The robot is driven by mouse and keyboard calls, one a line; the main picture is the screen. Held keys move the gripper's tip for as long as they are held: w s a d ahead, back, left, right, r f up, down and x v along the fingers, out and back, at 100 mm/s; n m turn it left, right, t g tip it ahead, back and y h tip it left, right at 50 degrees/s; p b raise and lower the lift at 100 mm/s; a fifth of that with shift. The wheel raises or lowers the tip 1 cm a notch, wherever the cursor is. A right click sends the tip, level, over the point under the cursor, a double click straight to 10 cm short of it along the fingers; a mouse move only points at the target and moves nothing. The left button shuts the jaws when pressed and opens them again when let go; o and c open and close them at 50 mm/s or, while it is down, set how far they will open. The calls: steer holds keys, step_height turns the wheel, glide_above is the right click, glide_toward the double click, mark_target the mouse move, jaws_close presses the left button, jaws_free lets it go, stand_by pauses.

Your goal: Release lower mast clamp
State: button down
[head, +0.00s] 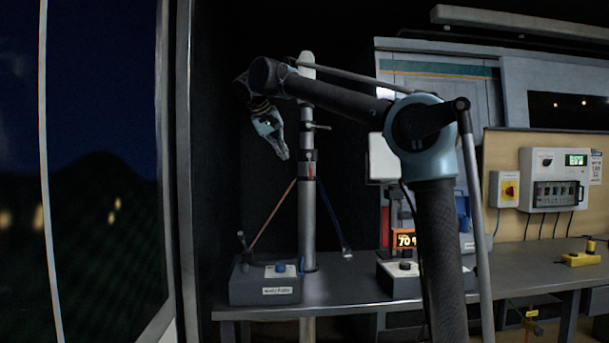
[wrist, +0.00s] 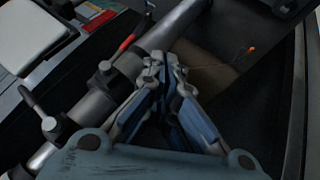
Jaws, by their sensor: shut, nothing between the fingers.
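The grey mast (head: 307,225) stands upright through the bench; in the wrist view it crosses diagonally (wrist: 170,27). The lower mast clamp (head: 308,157) is a dark collar with a short red-tipped lever (head: 311,171); the wrist view shows the clamp (wrist: 106,72) and the lever's red tip (wrist: 127,42). An upper clamp (head: 309,126) has a lever sticking out to the right and also shows in the wrist view (wrist: 54,126). My gripper (head: 285,156) is shut and empty, pointing down, just left of the mast near lower-clamp height. Its fingertips (wrist: 163,62) appear beside the mast; contact cannot be told.
An orange strap (head: 274,215) and a blue strap (head: 331,217) slope from the mast to the bench (head: 345,272). A grey control box (head: 265,284) sits left of the mast's foot, and a display unit (head: 404,240) right of it. The door frame (head: 183,170) is at left.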

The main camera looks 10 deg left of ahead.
steer(key=w+d+f, duration=0.6)
steer(key=w+f, duration=0.1)
steer(key=shift+d+f, duration=0.2)
stand_by(0.4)
steer(key=shift+w, duration=0.15)
